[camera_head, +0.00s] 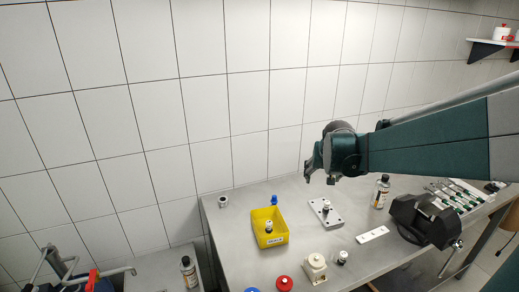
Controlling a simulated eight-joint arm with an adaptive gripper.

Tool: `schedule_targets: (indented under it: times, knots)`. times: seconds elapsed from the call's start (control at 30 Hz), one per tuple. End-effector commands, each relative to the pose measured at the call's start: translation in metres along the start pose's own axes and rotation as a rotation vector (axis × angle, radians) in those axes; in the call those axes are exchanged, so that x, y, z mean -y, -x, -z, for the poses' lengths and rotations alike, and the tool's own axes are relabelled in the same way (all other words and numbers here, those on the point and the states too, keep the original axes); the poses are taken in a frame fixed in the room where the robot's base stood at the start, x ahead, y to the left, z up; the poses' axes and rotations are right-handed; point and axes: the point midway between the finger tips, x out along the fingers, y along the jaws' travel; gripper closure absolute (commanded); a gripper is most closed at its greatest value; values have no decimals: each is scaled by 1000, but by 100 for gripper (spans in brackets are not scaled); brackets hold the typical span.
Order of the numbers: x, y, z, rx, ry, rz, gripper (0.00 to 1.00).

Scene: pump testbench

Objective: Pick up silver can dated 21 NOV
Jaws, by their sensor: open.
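My gripper (319,179) hangs open and empty above the metal table (235,250), near its back edge, pointing down. Several small can-like items are in view, but no date is readable, so I cannot tell which is the silver can dated 21 NOV. A small silver-grey item (223,202) stands at the table's back left corner. A small black and white item (342,257) stands near the front. Another small light item (268,226) is in the yellow bin (271,240). One more (326,209) is at the grey block with holes (332,217), below my gripper.
A dark vise (425,220) and a labelled bottle (381,191) stand to the right. A white strip (372,234), a cream block (314,266) and a red item (284,283) are near the front. A blue item (274,200) stands behind the bin.

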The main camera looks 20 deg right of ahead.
Motion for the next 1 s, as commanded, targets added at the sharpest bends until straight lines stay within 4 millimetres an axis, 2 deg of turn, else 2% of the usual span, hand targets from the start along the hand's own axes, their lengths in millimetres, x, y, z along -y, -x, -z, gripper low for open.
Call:
schedule_targets:
  times: [0.2, 0.5, 0.73, 1.0]
  knots:
    - [-42, -41, 27, 3, -60, -40, 41]
    - [-106, -98, 53, 7, -142, -96, 41]
    - [-160, -143, 66, 10, -204, -137, 41]
    - [-229, -196, 71, 14, -278, -185, 41]
